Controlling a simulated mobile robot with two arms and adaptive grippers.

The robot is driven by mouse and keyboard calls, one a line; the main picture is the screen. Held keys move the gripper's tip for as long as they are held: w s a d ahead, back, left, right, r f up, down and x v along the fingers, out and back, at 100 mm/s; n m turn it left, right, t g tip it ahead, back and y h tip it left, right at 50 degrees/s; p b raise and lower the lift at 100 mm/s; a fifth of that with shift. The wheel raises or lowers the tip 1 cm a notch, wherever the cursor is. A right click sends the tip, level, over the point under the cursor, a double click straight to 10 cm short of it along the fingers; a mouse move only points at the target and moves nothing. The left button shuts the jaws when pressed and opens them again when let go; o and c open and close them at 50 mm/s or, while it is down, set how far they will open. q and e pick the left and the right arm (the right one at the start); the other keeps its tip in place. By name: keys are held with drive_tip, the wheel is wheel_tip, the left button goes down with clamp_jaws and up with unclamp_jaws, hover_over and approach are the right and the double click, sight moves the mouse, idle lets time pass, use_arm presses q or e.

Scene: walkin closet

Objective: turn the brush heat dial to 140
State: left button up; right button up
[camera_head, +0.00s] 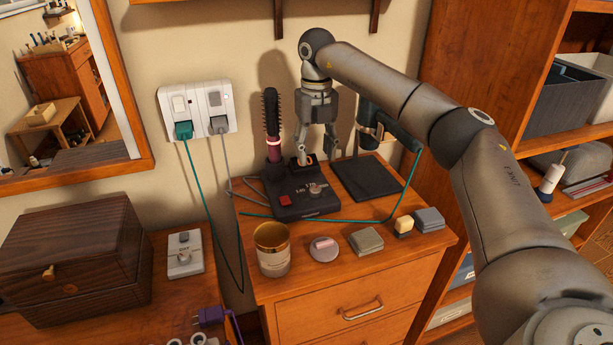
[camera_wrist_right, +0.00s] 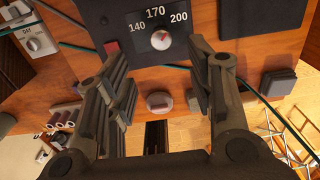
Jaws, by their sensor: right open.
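The hot brush (camera_head: 272,122) stands upright in its dark base (camera_head: 305,208) on the wooden cabinet. The heat dial (camera_head: 315,190) is a small pale knob on the base's top. In the right wrist view the dial (camera_wrist_right: 161,40) has a red mark, under the labels 140, 170 and 200; I cannot tell exactly where the mark points. My right gripper (camera_head: 317,158) points down above the back of the base, fingers apart and empty. In the wrist view its fingertips (camera_wrist_right: 157,50) lie either side of the dial, apart from it. My left gripper is not in view.
A red switch (camera_head: 285,201) sits on the base, left of the dial. A teal cord (camera_head: 345,220) crosses the cabinet top. A gold-rimmed cup (camera_head: 272,252), a round dish (camera_head: 324,248) and small blocks (camera_head: 366,241) stand in front. A dark flat pad (camera_head: 366,179) lies right.

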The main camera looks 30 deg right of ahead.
hover_over(315, 188)
drive_tip(key=f, duration=0.4)
drive_tip(key=shift+s+f+p, duration=0.1)
drive_tip(key=shift+s+p, duration=0.2)
drive_tip(key=shift+s, duration=0.05)
drive_tip(key=f, duration=0.5)
drive_tip(key=shift+w+f+p, duration=0.1)
drive_tip(key=shift+w+p, duration=0.15)
drive_tip(key=shift+p, duration=0.1)
drive_tip(key=shift+f, duration=0.3)
drive_tip(key=shift+c, duration=1.5)
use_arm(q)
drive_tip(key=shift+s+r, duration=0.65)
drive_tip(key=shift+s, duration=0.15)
use_arm(e)
drive_tip(key=c, duration=0.7)
